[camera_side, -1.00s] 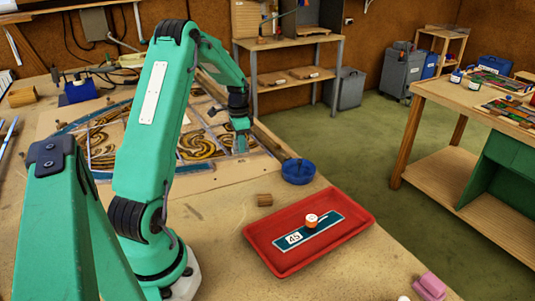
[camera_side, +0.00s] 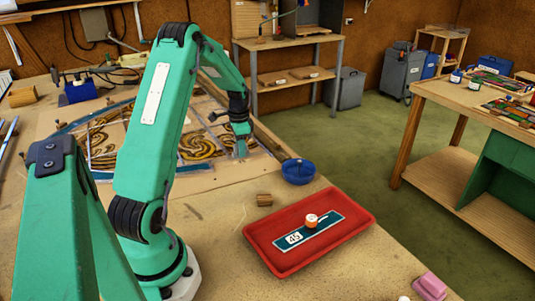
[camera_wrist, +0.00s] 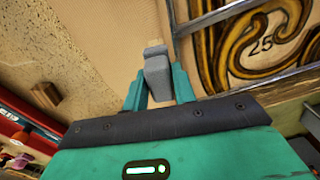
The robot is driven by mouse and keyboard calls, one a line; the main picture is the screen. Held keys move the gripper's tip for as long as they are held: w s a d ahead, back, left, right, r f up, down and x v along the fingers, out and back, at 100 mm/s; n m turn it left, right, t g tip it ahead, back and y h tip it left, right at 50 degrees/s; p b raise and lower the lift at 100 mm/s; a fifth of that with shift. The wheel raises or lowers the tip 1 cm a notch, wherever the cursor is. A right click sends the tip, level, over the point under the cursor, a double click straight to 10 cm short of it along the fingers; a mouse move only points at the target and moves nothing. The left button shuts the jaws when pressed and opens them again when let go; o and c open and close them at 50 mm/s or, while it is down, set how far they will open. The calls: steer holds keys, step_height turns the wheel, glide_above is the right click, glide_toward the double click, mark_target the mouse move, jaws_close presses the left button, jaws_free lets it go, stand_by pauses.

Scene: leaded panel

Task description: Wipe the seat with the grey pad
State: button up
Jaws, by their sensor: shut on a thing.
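My gripper (camera_side: 240,145) is shut on the grey pad (camera_wrist: 157,74), which sits between the two teal fingertips in the wrist view. In the side view my gripper is low over the right part of the leaded panel (camera_side: 200,147), and the pad is too small to make out clearly.
A red tray (camera_side: 262,250) holds a dark teal strip marked 45 (camera_side: 310,232) with an orange and white knob. A blue bowl (camera_side: 298,172) and a small wooden block (camera_side: 264,199) stand between the tray and panel. A pink block (camera_side: 431,286) is at the front right.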

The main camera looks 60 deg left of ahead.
steer(key=shift+f, duration=1.15)
steer(key=shift+s, duration=0.15)
steer(key=shift+s+a+r, duration=0.1)
steer(key=shift+s+a, duration=0.1)
steer(key=shift+s, duration=0.5)
steer(key=shift+w+d, duration=0.2)
steer(key=shift+w, duration=0.65)
steer(key=shift+w+d, duration=0.15)
steer(key=shift+w, duration=0.65)
steer(key=shift+w, duration=0.1)
steer(key=shift+w+d+f, duration=0.1)
steer(key=shift+w+d, duration=0.1)
steer(key=shift+w, duration=0.6)
steer(key=shift+w+d+f, duration=0.1)
steer(key=shift+w+d, duration=0.05)
steer(key=shift+w, duration=0.6)
steer(key=shift+s, duration=0.2)
steer(key=shift+s+a+r, duration=0.1)
steer(key=shift+s+a, duration=0.1)
steer(key=shift+s, duration=0.55)
steer(key=shift+s+a, duration=0.15)
steer(key=shift+s, duration=0.6)
